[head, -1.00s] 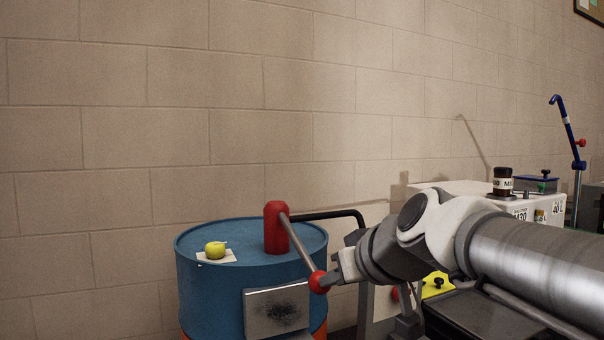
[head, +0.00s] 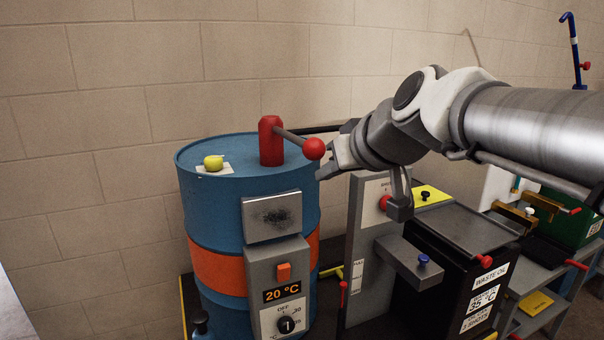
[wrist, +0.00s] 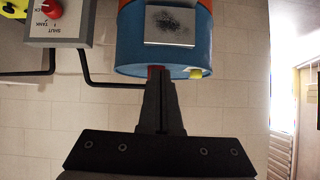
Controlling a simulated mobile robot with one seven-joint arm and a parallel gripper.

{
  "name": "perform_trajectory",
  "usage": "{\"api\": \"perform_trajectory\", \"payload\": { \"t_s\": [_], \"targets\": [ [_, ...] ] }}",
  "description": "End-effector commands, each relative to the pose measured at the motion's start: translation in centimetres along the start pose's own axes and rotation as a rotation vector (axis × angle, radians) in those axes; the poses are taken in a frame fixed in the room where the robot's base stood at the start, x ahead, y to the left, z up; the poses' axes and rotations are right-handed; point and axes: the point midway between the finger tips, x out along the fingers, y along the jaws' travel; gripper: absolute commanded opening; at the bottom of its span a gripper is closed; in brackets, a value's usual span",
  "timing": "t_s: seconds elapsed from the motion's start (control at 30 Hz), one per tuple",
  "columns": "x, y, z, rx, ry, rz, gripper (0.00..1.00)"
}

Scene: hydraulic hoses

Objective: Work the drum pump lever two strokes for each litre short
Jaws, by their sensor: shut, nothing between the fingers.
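The drum pump is a red body (head: 270,142) on top of a blue drum (head: 212,212) with an orange band. Its grey lever (head: 290,136) ends in a red ball knob (head: 315,148) and slopes only slightly downward to the right. My gripper (head: 326,165) is shut and empty, its tips at the lower right of the knob; I cannot tell whether they touch it. In the wrist view my shut fingers (wrist: 158,90) point toward the drum (wrist: 135,71), hiding most of the pump.
A yellow-green round thing (head: 213,162) lies on the drum lid. A heater box (head: 280,287) reading 20 °C is on the drum's front. Right of it stand a grey panel with a red knob (head: 384,203) and a black waste oil bin (head: 465,275). A bench (head: 570,255) is farther right.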

Motion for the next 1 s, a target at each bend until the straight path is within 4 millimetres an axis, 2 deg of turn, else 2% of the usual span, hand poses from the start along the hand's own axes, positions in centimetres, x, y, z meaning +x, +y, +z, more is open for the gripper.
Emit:
{"api": "perform_trajectory", "payload": {
  "t_s": [0.03, 0.2, 0.5, 0.7, 1.0],
  "targets": [
    [-1.2, 0.0, 0.1, 0.000, 0.003, 0.001, 0.00],
    [-4.5, 0.1, 1.1, 0.000, 0.006, 0.002, 0.00],
    [-8.6, 0.1, 2.6, 0.000, 0.006, 0.002, 0.00],
    [-9.5, 0.1, 3.0, 0.000, 0.005, 0.002, 0.00],
    [-9.6, 0.1, 3.1, 0.000, 0.004, 0.002, 0.00]
  ]
}}
